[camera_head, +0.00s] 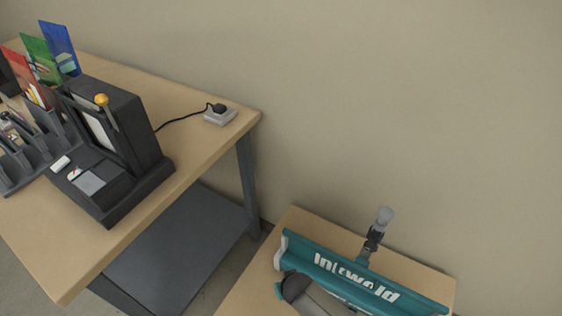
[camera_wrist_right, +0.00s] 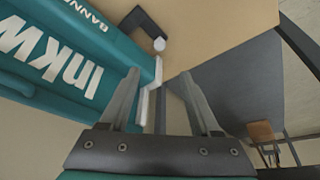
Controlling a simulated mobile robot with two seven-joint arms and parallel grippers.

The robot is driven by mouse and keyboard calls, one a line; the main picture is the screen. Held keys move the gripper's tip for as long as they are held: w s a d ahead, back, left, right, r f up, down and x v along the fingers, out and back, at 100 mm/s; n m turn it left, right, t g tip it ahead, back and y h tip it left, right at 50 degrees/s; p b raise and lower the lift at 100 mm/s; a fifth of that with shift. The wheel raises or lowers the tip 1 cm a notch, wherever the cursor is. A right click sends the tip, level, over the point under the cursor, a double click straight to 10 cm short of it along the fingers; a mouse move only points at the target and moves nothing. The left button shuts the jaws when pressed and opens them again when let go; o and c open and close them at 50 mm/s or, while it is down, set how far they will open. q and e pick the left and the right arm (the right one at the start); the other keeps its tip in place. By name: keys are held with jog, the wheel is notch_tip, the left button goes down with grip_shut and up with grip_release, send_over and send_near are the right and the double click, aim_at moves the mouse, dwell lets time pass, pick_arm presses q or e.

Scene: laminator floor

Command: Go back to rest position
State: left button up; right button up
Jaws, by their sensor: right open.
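My right gripper (camera_wrist_right: 159,78) shows in the right wrist view with its two fingers spread apart and nothing held between them. Beyond the fingers is the teal laminator (camera_wrist_right: 75,55) with large white lettering, and a white end piece (camera_wrist_right: 158,75) of it shows between the fingertips. In the head view the teal laminator (camera_head: 340,275) sits on a wooden table at the bottom right. A dark round part and a grey surface show in front of it; I cannot tell whether they belong to it. My left gripper is not in view.
A wooden desk (camera_head: 200,150) at left carries a black device (camera_head: 135,125) with a yellow knob, a grey organiser (camera_head: 30,160), coloured cards (camera_head: 58,45) and a small grey box (camera_head: 220,116) on a cable. A grey-knobbed lever (camera_head: 375,235) rises behind the laminator. A plain wall stands behind.

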jog(key=s+d+f+g, duration=0.1)
jog(key=s+d+f, duration=0.3)
jog(key=s, duration=0.6)
jog(key=s+d+f+g+b, duration=0.1)
jog(key=s+d+f, duration=0.4)
jog(key=s, duration=0.6)
jog(key=s+d+f+g, duration=0.1)
jog(key=s+d+f, duration=0.3)
jog(key=s, duration=0.7)
jog(key=shift+d+f+h+b, duration=0.15)
jog(key=shift+d+h+b, duration=0.25)
jog(key=shift+d, duration=0.55)
jog(key=shift+w, duration=0.1)
